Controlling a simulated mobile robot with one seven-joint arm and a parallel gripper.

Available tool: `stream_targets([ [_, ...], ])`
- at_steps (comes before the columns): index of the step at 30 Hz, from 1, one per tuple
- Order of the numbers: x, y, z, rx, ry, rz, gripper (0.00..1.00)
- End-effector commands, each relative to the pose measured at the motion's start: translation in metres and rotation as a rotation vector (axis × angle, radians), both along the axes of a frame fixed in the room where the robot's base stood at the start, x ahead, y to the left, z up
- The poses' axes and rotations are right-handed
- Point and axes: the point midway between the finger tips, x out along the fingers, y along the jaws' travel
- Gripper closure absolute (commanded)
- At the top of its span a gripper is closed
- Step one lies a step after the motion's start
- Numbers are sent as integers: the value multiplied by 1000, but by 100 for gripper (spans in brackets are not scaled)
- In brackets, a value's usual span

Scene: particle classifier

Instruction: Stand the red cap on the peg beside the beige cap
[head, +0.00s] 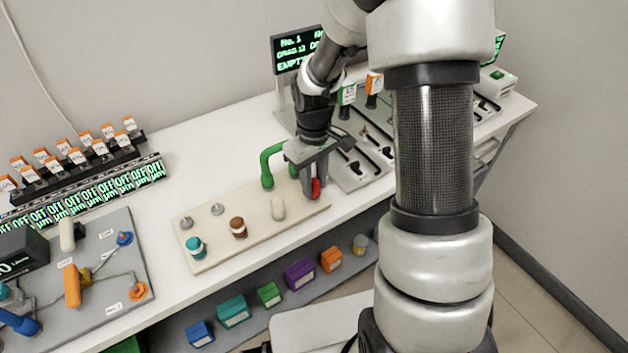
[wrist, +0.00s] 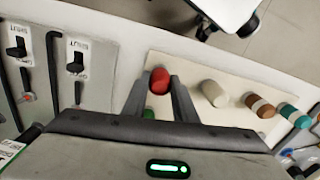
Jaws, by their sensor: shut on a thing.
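The red cap (head: 315,190) is between the fingers of my gripper (head: 311,178), at the right end of the cream peg board (head: 258,236). In the wrist view, the red cap (wrist: 159,80) is at the tips of my gripper (wrist: 158,84), which is shut on it. The beige cap (head: 278,209) stands on the board just left of the red cap. It also shows in the wrist view (wrist: 213,93), to the right of the fingers. I cannot tell whether a peg is under the red cap, as its lower end is hidden.
A brown cap (head: 238,227) and a teal cap (head: 196,247) stand farther left on the board. Two bare grey pegs (head: 217,208) are behind them. Switch panels (head: 358,170) lie to the right.

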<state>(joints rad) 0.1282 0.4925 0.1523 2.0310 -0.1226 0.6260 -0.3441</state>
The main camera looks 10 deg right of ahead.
Motion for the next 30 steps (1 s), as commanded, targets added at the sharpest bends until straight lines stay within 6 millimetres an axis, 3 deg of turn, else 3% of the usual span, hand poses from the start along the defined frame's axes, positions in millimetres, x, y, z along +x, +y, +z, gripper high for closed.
stream_targets([
  [9, 0, 0, -9, 0, 1, 0, 100],
  [10, 0, 0, -8, 0, 0, 0, 70],
  [13, 0, 0, -8, 0, 0, 0, 53],
  [23, 0, 0, -5, 0, -1, 0, 53],
  [30, 1, 0, 32, -1, -6, -1, 53],
])
